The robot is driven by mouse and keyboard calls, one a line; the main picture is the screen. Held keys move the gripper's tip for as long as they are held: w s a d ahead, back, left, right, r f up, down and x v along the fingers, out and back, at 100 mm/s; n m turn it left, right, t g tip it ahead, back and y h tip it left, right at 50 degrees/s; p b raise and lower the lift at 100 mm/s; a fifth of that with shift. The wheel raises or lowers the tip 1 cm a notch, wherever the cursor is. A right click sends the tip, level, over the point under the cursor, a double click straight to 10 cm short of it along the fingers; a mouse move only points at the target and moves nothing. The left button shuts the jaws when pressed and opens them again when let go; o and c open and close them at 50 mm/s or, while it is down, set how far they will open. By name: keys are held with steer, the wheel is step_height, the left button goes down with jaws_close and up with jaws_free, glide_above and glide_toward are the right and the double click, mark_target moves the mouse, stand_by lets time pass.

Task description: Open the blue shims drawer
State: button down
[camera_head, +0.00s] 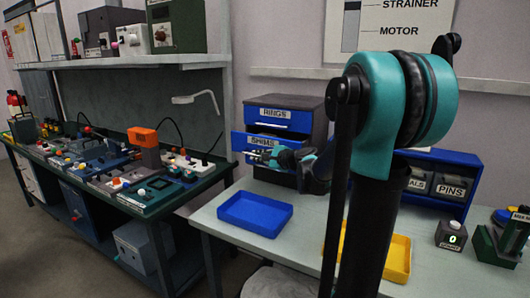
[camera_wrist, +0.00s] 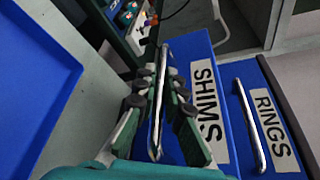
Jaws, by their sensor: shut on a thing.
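The blue shims drawer (camera_head: 240,143) is below the rings drawer in a dark cabinet. Its front appears to stand a little forward of the rings drawer's front. Its label and silver bar handle (camera_wrist: 158,105) show in the wrist view, beside the blue drawer front (camera_wrist: 192,55). My gripper (camera_head: 272,156) is at the front of this drawer. In the wrist view, the fingers of my gripper (camera_wrist: 160,100) are on both sides of the handle and shut on it. The drawer's inside cannot be made out.
The rings drawer (camera_head: 290,122) above looks closed. A blue tray (camera_head: 255,222) lies on the table below and in front of the cabinet. A yellow tray (camera_head: 398,262) is to its right, partly behind my arm. A small-drawer cabinet (camera_head: 447,158) stands further right.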

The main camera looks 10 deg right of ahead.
steer(key=s+a, duration=0.4)
steer(key=s, duration=0.2)
steer(key=shift+a, duration=0.2)
steer(key=c, duration=1.6)
jaws_free()
steer(key=shift+s, duration=0.1)
steer(key=v, duration=1.2)
